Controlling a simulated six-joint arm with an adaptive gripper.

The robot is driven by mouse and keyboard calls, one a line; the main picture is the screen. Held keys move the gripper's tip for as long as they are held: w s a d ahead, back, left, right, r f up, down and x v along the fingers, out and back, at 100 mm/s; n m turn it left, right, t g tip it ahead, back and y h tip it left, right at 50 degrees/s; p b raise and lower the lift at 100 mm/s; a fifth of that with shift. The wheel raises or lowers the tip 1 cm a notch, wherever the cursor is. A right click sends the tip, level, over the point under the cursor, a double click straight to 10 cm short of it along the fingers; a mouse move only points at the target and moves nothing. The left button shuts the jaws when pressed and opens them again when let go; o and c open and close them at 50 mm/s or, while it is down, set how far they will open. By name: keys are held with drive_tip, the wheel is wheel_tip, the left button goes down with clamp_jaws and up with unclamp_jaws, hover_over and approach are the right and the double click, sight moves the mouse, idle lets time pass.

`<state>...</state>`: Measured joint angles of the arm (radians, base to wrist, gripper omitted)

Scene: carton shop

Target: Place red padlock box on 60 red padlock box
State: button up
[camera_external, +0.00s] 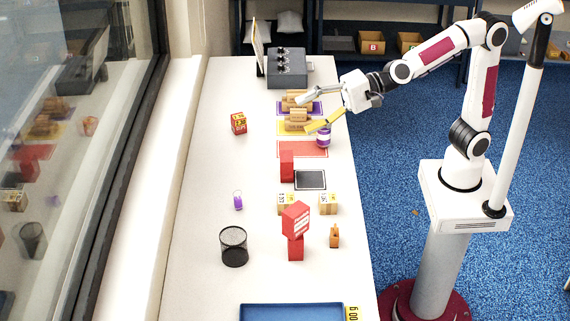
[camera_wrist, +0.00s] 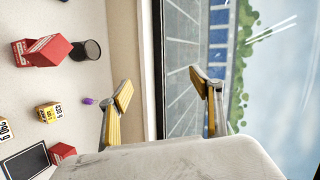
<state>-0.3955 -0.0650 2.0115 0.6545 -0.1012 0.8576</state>
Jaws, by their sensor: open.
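No padlock print can be read, so I cannot tell which red box is the red padlock box. A red box with yellow print (camera_external: 239,123) stands alone on the left of the table. A plain red box (camera_external: 287,165) stands by the black pad. A red carton with white print (camera_external: 296,218) is nearer, with a red block (camera_external: 296,248) directly below it in view; this carton also shows in the wrist view (camera_wrist: 45,50). My gripper (camera_external: 303,116) is open and empty over the mats at the far right; its spread yellow-padded fingers show in the wrist view (camera_wrist: 161,83).
Two number-labelled cartons (camera_external: 285,203) (camera_external: 328,203) stand mid-table. A black wire bin (camera_external: 234,247), purple item (camera_external: 238,201), orange item (camera_external: 335,236) and blue tray (camera_external: 290,308) are nearer. Wooden items (camera_external: 297,120) and a purple-white can (camera_external: 323,138) are beside my gripper. The left side is mostly clear.

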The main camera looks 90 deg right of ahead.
drive_tip(key=s+d+f+n+g+h, duration=0.1)
drive_tip(key=s+d+f+n+g, duration=0.1)
drive_tip(key=s+d+f+n, duration=0.2)
drive_tip(key=s+d+f+n+g+h, duration=0.2)
drive_tip(key=s+d+f, duration=0.5)
drive_tip(key=s, duration=1.1)
drive_tip(key=s+d+f+n+g+h, duration=0.1)
drive_tip(key=s+d+f+n+g, duration=0.3)
drive_tip(key=s+d, duration=0.6)
wheel_tip(320, 180, down, 2)
drive_tip(key=s+n, duration=0.1)
drive_tip(key=n, duration=0.2)
drive_tip(key=shift+d+f+h, duration=0.15)
drive_tip(key=shift+d+h, duration=0.05)
drive_tip(key=shift+h, duration=0.2)
